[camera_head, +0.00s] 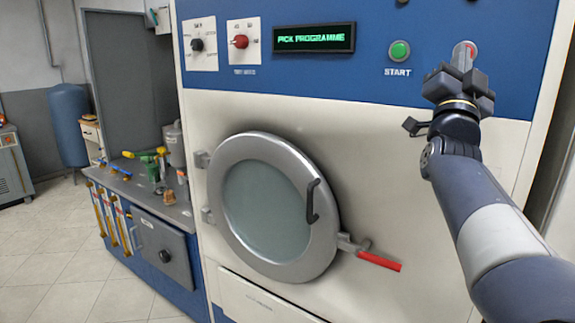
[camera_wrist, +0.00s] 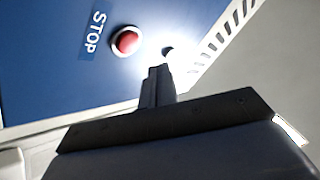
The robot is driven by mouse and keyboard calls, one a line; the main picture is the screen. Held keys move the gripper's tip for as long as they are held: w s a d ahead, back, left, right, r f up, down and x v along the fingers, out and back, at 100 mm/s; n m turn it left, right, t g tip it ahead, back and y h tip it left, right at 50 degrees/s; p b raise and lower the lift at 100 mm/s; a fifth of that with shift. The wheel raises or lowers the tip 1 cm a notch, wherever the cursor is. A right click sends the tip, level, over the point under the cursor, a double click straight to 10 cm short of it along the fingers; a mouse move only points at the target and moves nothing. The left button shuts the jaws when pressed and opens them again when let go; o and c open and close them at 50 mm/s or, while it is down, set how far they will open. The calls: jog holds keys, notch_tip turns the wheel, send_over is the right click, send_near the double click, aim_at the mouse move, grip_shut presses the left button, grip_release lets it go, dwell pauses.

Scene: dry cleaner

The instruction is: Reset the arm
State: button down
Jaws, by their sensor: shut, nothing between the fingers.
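My arm reaches up along the right side of the head view, and my gripper (camera_head: 465,55) is at the blue control panel (camera_head: 280,85) of a large machine. The gripper is shut and holds nothing. In the wrist view the shut fingers (camera_wrist: 156,72) point at the panel. The red button (camera_wrist: 126,41) with the label STOP stands to their left, apart in the picture. A dark round spot and a bright glare lie just beyond the fingertips.
A green START button (camera_head: 399,51) and a display reading PICK PROGRAMME (camera_head: 313,38) are left of my gripper. The round door (camera_head: 270,205) looks closed; a red-handled lever (camera_head: 378,261) sticks out beside it. A cluttered counter (camera_head: 125,185) stands left. Floor at the far left is clear.

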jog(key=p, duration=0.5)
jog(key=shift+w+r, duration=0.1)
jog(key=shift+r, duration=0.2)
